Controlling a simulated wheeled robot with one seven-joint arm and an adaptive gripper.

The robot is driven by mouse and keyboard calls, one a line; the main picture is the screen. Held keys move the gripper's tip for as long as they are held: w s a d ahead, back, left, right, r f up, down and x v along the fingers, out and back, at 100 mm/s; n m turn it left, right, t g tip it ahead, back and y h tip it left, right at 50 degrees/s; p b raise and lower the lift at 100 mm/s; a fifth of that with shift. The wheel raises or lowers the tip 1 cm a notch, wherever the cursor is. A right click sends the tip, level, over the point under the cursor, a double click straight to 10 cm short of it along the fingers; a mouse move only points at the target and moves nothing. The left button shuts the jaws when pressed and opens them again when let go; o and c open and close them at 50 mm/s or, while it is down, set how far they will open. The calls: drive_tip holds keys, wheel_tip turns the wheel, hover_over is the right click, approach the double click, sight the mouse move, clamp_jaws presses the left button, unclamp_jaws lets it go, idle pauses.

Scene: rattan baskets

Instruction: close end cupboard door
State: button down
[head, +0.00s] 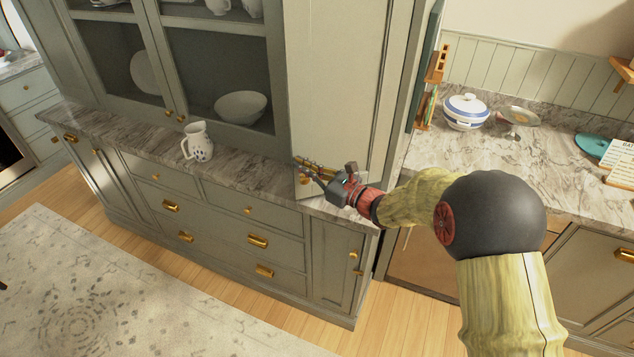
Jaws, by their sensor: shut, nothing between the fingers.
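A tall pale cupboard door (337,85) stands at the right end of the upper cabinet, in the head view. I cannot tell whether it is fully flush with its frame. A lower door (338,262) at the right end of the base cabinet looks flush and has small brass fittings near its right edge. My gripper (308,170) is shut and empty in front of the bottom of the tall door, just above the marble ledge. Whether it touches the door is unclear. The gripper hides part of the door's lower edge.
A spotted white mug (197,142) stands on the marble ledge (245,172) left of my gripper. Glazed cupboards hold a white bowl (240,107). The right-hand counter (480,165) carries a blue-and-white lidded pot (465,112). A rug (110,290) covers the floor in front.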

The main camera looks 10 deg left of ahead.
drive_tip(key=w+a+m+t+h+b, duration=0.1)
drive_tip(key=w+a, duration=0.3)
drive_tip(key=w, duration=1.5)
drive_tip(key=shift+w+m+t+b, duration=0.25)
drive_tip(key=shift+t+b, duration=0.35)
drive_tip(key=shift+b, duration=0.3)
drive_tip(key=shift+f, duration=0.1)
